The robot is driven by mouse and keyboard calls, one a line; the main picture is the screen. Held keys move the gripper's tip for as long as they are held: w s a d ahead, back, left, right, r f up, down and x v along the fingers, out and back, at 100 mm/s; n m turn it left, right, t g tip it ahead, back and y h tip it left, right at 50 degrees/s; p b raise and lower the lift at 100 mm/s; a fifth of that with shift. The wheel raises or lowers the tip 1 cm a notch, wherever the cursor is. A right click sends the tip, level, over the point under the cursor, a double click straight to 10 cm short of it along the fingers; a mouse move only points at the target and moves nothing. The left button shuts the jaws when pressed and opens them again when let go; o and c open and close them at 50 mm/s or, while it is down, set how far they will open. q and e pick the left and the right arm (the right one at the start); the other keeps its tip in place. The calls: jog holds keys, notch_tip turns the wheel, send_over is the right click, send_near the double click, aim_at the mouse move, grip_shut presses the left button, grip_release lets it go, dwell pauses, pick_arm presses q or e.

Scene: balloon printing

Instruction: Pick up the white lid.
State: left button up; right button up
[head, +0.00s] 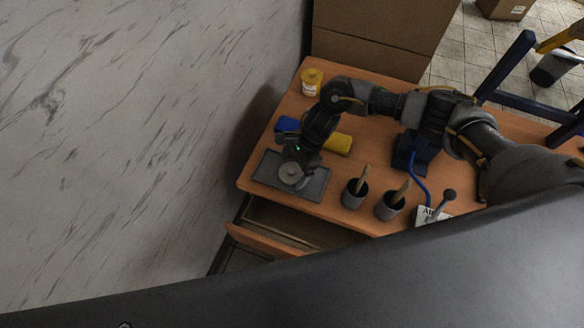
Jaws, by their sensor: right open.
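A round, pale grey-white lid (291,174) with a small raised middle lies on the dark grey tray (315,187) at the left front of the wooden table. My right gripper (299,163) reaches in from the right and points down at the lid, just behind and over its far edge. It is open. The fingers are dark and small here, so I cannot tell whether they touch the lid. My left gripper is not in view.
Two dark cups (353,194) (389,206) holding brushes or sticks stand right of the tray. Blue and yellow blocks (287,124) (338,143) lie behind it. A yellow jar (311,78) stands at the back left. A drawer (262,240) is open below the front edge.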

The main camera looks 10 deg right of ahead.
jog(key=shift+a+f, duration=0.15)
jog(key=shift+f, duration=0.2)
jog(key=shift+c, duration=0.5)
jog(key=c, duration=0.9)
jog(key=shift+r, duration=0.1)
